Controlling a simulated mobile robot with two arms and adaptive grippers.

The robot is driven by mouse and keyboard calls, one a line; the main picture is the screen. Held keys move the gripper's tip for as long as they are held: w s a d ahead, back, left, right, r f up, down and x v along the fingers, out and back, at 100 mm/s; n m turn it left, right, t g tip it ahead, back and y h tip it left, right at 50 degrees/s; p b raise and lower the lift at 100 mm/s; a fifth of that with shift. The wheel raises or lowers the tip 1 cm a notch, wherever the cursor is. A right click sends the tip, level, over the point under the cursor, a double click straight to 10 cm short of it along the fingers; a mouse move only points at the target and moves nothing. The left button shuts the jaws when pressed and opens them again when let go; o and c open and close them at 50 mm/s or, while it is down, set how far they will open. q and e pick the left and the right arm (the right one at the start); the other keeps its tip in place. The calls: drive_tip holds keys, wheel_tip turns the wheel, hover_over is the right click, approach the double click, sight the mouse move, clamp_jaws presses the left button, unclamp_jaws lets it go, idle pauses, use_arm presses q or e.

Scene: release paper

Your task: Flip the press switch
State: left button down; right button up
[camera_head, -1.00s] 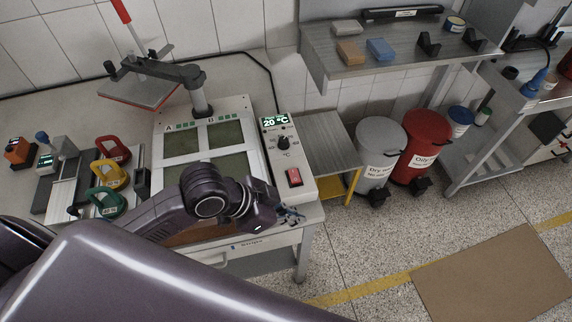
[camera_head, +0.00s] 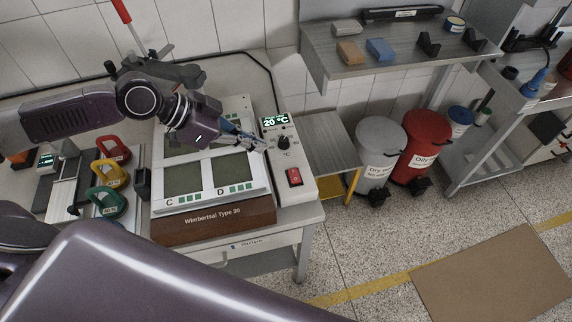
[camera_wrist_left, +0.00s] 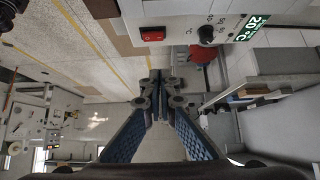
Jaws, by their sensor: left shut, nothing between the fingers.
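The red press switch (camera_head: 294,177) is on the sloped top of a white control box (camera_head: 303,192), below a black dial (camera_head: 283,143) and a green-lit display reading 20 °C (camera_head: 274,121). In the left wrist view the switch (camera_wrist_left: 153,34) shows at the top, with the dial (camera_wrist_left: 206,34) to its right. My left gripper (camera_head: 266,144) is shut and empty. Its fingertips are close to the left of the dial in the head view, above and left of the switch. The fingers also show in the wrist view (camera_wrist_left: 157,92), apart from the switch. My right gripper is not visible.
A press plate with pads marked C and D (camera_head: 213,183) stands left of the box, on a brown base (camera_head: 214,220). Red, yellow and green handled weights (camera_head: 111,174) stand further left. Grey (camera_head: 379,150) and red bins (camera_head: 424,143) stand on the floor at right.

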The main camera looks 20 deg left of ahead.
use_arm(q)
drive_tip(key=p, duration=0.4)
hover_over(297, 170)
drive_tip(key=s+a, duration=0.2)
wheel_tip(297, 170, down, 7)
drive_tip(key=shift+w, duration=0.15)
drive_tip(key=f, duration=0.2)
drive_tip(key=shift+a+f, duration=0.2)
drive_tip(key=shift+f, duration=0.15)
drive_tip(key=shift+f+p, duration=0.3)
drive_tip(key=shift+f, duration=0.45)
